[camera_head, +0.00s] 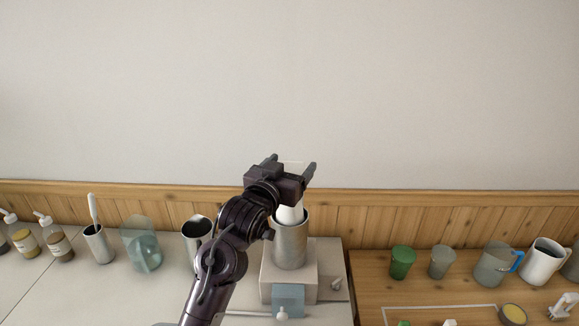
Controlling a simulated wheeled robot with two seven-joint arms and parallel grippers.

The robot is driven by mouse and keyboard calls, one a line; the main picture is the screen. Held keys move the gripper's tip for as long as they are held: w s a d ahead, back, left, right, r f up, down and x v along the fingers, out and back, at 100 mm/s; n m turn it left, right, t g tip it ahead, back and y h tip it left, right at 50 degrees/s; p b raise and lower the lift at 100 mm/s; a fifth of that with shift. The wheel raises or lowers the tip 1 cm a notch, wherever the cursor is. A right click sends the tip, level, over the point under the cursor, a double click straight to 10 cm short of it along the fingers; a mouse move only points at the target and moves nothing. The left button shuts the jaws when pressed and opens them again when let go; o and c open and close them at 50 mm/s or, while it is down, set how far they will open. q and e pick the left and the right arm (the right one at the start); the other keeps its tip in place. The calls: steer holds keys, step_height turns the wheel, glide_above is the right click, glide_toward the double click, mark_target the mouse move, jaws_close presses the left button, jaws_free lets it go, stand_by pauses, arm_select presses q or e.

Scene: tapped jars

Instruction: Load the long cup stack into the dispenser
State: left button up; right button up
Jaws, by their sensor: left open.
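The dispenser is a metal tube (290,248) standing upright on a pale block (270,280). A white cup stack (289,215) shows at the tube's mouth, its lower part hidden inside the tube. My left gripper (292,163) is above the tube, its two fingers apart and pointing up and away. The gripper body hides much of the stack above the mouth. A faint pale edge shows between the fingers; I cannot tell whether it is the stack's top. My right gripper is not in view.
Left of the dispenser stand a metal cup (197,230), a bluish glass jar (146,252), a holder (98,246) with a white utensil, and pump bottles (58,246). On the wooden counter at right are a green cup (402,262), a grey cup (441,262), a blue-handled jug (492,266) and a white pitcher (541,262).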

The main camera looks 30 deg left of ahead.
arm_select(q)
steer(key=shift+s, duration=0.1)
stand_by(0.3)
steer(key=s, duration=0.8)
steer(key=shift+d, duration=0.25)
stand_by(1.0)
stand_by(0.4)
steer(key=s+p, duration=0.7)
steer(key=shift+s+d+p, duration=0.25)
steer(key=shift+s+p, duration=0.05)
steer(key=shift+s, duration=0.05)
